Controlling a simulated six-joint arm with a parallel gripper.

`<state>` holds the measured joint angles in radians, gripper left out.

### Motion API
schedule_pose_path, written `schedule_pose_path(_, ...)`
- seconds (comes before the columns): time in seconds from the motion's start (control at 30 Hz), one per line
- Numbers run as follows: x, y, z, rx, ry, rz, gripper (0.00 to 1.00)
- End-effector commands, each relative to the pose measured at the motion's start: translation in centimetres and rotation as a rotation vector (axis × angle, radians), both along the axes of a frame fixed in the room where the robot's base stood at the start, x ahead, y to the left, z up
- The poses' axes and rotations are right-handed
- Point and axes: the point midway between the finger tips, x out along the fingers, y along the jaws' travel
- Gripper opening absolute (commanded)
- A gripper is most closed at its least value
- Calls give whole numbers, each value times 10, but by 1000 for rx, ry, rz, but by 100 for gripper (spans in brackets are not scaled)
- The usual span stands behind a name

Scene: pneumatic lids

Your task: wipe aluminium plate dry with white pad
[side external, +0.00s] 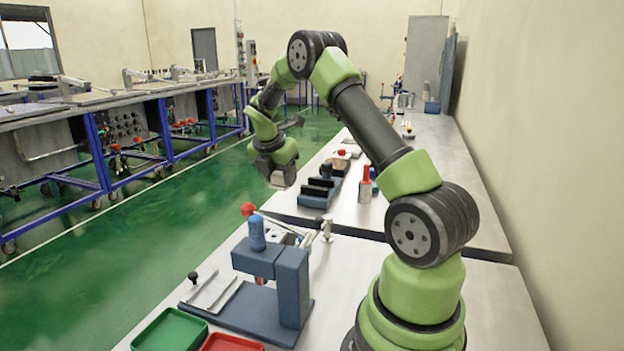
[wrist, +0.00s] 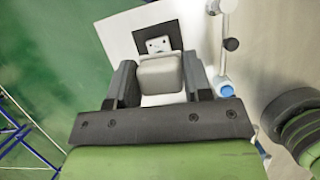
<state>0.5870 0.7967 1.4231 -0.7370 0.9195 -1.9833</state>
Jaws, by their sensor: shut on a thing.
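My gripper (wrist: 160,72) is shut on the white pad (wrist: 161,76), a pale rounded block between its two dark fingers in the wrist view. Beyond the pad in that view, a small light plate with dark holes (wrist: 158,45), which looks like the aluminium plate, lies on a black square. The pad hides its near part, and I cannot tell whether pad and plate touch. In the side view my gripper (side external: 278,172) points down near the far bench's left edge. I cannot make out the pad or the plate there.
The black square (wrist: 141,42) lies on a white board. A pale post with a dark knob (wrist: 231,44) stands right of the gripper. In the side view, a blue press (side external: 275,285), green tray (side external: 170,332) and red tray (side external: 232,343) stand on the near bench. A dark stepped rack (side external: 318,190) is beside my gripper.

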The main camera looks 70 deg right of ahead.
Motion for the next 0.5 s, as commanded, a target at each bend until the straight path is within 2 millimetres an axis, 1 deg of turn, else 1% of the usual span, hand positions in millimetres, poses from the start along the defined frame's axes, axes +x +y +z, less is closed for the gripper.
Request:
schedule_pose_path(0.03,8,2,0,0,-2,51,27)
schedule_pose_path(0.1,17,5,1,-1,-2,118,27)
schedule_pose_path(0.13,18,5,-3,1,2,131,27)
schedule_pose_path(0.2,16,5,-17,4,7,124,27)
schedule_pose_path(0.33,16,5,-37,3,6,122,27)
schedule_pose_path(0.4,16,4,-44,2,3,121,27)
schedule_pose_path(0.5,16,4,-49,0,1,120,27)
